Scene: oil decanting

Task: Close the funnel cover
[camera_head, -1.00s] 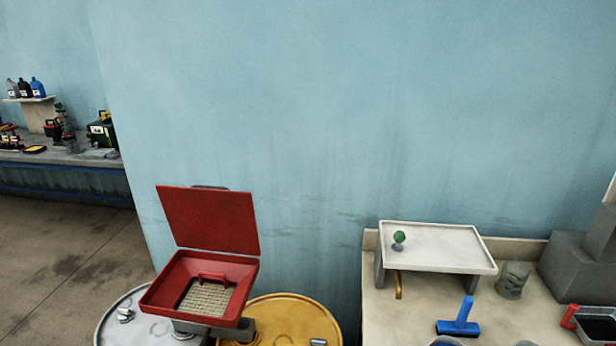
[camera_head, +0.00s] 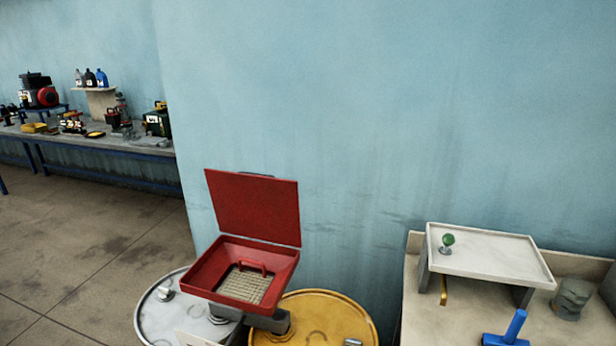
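The red square funnel (camera_head: 199,284) sits over the drums, with a grate (camera_head: 245,286) and a red handle inside. Its red cover (camera_head: 253,207) stands open and upright at the funnel's back edge, close to the wall. Neither of my grippers shows in the head view.
A white drum (camera_head: 162,317) and a yellow drum (camera_head: 326,318) stand below the funnel. At right a bench (camera_head: 418,300) carries a raised tray (camera_head: 490,252), a blue tool (camera_head: 508,330) and a grey container (camera_head: 572,298). A far workbench (camera_head: 100,146) stands at left, with open floor before it.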

